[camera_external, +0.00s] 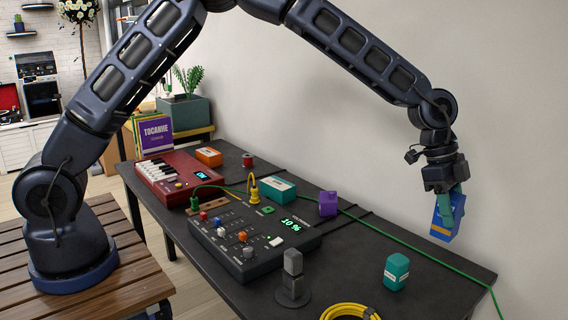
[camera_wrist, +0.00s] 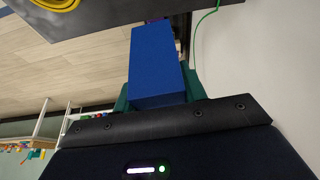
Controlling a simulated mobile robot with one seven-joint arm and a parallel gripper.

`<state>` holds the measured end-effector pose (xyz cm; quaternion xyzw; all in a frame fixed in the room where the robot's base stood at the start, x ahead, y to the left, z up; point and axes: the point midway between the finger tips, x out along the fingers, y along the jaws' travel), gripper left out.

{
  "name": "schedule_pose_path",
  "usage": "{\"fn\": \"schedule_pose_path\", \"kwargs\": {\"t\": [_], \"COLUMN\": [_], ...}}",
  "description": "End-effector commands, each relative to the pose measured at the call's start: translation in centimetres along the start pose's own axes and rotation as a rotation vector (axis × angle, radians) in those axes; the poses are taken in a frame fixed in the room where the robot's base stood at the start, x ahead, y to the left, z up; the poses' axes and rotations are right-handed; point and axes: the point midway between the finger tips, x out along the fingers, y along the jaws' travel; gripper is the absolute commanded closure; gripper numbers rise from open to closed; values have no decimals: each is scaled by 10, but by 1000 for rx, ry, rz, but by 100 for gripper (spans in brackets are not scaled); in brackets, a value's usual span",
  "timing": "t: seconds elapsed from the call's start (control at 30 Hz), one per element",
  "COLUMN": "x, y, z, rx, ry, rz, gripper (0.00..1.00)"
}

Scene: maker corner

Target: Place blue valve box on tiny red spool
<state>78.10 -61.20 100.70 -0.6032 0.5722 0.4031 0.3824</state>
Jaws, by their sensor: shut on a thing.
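My gripper (camera_external: 452,204) is at the right, raised above the level of the table's right end. It is shut on the blue valve box (camera_external: 444,224), which has an orange stripe and hangs tilted from the fingers. In the wrist view the blue box (camera_wrist: 158,62) fills the space between the teal fingers, with a plain blue side showing. The tiny red spool (camera_external: 247,160) stands on the far part of the table, far to the left of my gripper. The spool does not show in the wrist view.
The dark table (camera_external: 345,262) holds a mixer (camera_external: 255,240), a red keyboard (camera_external: 172,178), a purple block (camera_external: 328,204), teal boxes (camera_external: 396,272), a microphone (camera_external: 293,275) and a yellow cable coil (camera_external: 350,312). A green cable (camera_external: 420,253) crosses the table's right part. A wall stands behind.

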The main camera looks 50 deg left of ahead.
Motion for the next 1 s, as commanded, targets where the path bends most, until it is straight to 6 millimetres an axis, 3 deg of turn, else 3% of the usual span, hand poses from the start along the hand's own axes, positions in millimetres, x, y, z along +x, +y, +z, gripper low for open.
{"fn": "schedule_pose_path", "kwargs": {"t": [0.17,0.27,0.37,0.7,1.0], "x": [-2,-6,-15,-59,-104], "y": [-3,-11,-27,-82,-111], "z": [4,18,44,174,295], "rx": [-9,-40,-102,-399,-667], "ry": [-1,-4,-8,-21,-21], "rz": [-4,-17,-43,-161,-271], "gripper": [82,82,82,82,82]}}
